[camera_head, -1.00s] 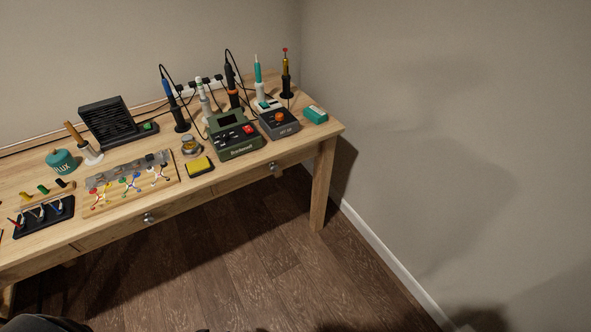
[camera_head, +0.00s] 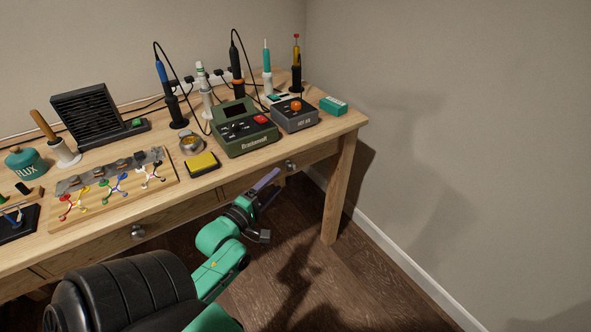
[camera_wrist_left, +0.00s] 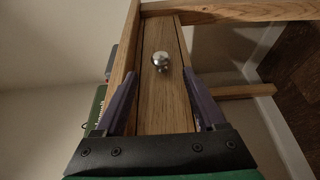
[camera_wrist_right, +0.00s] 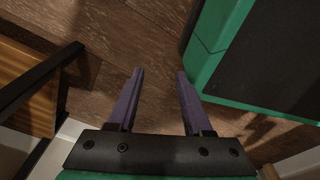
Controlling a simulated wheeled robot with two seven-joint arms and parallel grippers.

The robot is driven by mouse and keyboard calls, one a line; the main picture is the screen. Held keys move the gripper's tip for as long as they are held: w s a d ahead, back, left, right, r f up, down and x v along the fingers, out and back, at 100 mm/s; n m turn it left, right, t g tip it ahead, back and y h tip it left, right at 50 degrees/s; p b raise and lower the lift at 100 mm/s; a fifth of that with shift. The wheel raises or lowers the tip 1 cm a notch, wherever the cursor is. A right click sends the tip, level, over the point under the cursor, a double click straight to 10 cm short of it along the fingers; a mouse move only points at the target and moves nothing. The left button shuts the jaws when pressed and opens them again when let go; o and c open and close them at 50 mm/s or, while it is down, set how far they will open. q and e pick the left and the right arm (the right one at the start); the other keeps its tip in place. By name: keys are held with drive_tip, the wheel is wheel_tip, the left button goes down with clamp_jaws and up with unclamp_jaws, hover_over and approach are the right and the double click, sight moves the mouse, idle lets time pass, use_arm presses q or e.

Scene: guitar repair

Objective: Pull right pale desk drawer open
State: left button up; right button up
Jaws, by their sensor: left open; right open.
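The right pale desk drawer (camera_head: 318,152) is a light wood front under the desk top at the right. It looks shut and carries a round silver knob (camera_head: 290,165). My left gripper (camera_head: 270,180) is in front of this drawer, just left of the knob in the head view. In the left wrist view the knob (camera_wrist_left: 161,60) shows between the open purple fingertips (camera_wrist_left: 160,73), seemingly a little beyond them and not gripped. My right gripper (camera_wrist_right: 160,72) is open and empty over the dark floor in its wrist view. It is not seen in the head view.
The desk top (camera_head: 222,172) holds a green soldering station (camera_head: 242,128), a grey unit (camera_head: 294,115), a yellow sponge (camera_head: 202,164) and several tools. A left drawer knob (camera_head: 138,232) is farther left. The desk leg (camera_head: 338,190) stands right of the drawer. Floor (camera_head: 300,265) in front is clear.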

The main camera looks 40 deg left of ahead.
sight(288, 171)
use_arm(q)
drive_tip(key=w, duration=0.6)
drive_tip(key=w+a+b, duration=0.1)
drive_tip(key=w, duration=0.1)
drive_tip(key=shift+w, duration=0.4)
use_arm(e)
drive_tip(key=shift+w+a+r, duration=0.15)
drive_tip(key=shift+w+r, duration=0.15)
drive_tip(key=shift+w, duration=0.25)
drive_tip(key=shift+w+a+r, duration=0.15)
drive_tip(key=shift+w+r, duration=0.1)
drive_tip(key=shift+w, duration=0.3)
use_arm(q)
clamp_jaws()
drive_tip(key=shift+f, duration=0.1)
